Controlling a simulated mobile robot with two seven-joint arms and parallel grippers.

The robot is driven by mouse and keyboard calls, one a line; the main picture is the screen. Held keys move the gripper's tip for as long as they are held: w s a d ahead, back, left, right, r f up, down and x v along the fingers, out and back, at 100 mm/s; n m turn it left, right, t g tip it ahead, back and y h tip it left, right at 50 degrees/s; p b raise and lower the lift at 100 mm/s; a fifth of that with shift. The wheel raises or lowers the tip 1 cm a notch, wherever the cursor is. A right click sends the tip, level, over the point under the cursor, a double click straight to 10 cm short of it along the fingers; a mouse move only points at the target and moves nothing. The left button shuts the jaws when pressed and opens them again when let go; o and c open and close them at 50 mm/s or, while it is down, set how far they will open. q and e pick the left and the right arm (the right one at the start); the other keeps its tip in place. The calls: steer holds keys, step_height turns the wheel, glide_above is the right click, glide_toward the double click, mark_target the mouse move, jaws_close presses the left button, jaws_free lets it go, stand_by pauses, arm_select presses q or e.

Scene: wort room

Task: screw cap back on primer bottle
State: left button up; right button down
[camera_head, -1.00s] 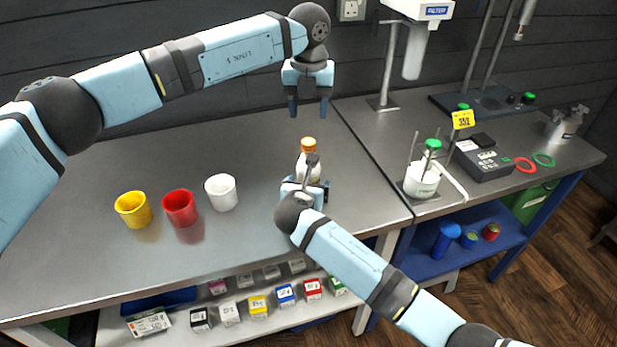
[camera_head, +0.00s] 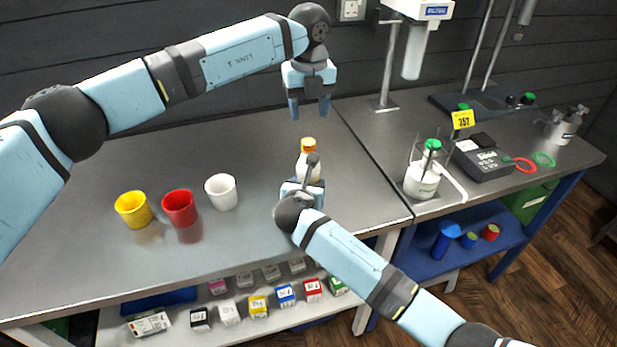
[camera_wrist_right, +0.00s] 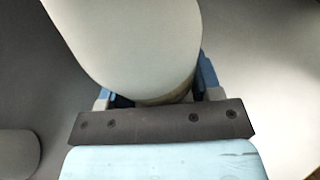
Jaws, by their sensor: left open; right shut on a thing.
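The primer bottle (camera_head: 309,172) stands upright on the grey bench in the head view, a pale bottle with an orange top (camera_head: 308,145). My right gripper (camera_head: 303,190) is shut on the lower part of the bottle from the front; my arm hides part of it. In the right wrist view the pale bottle body (camera_wrist_right: 130,40) fills the space between the jaws. I cannot tell whether the orange top is a separate cap fully seated on the neck. My left gripper (camera_head: 310,108) is open and empty, pointing down above the bench behind the bottle.
Yellow (camera_head: 133,209), red (camera_head: 180,208) and white (camera_head: 221,191) cups stand left of the bottle. A white container with a green top (camera_head: 422,178) and a grey device (camera_head: 484,158) are on the right bench. Small boxes (camera_head: 258,306) fill the shelf below. Bench behind the cups is clear.

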mark_target(308, 141)
arm_select(q)
steer(key=n, duration=0.5)
steer(key=shift+f, duration=4)
steer(key=shift+c, duration=0.5)
steer(key=c, duration=0.8)
steer(key=m, duration=0.2)
steer(key=shift+m, duration=0.4)
steer(key=shift+c, duration=0.2)
steer(key=m, duration=0.4)
steer(key=shift+m, duration=0.3)
steer(key=m, duration=0.8)
steer(key=shift+m, duration=0.3)
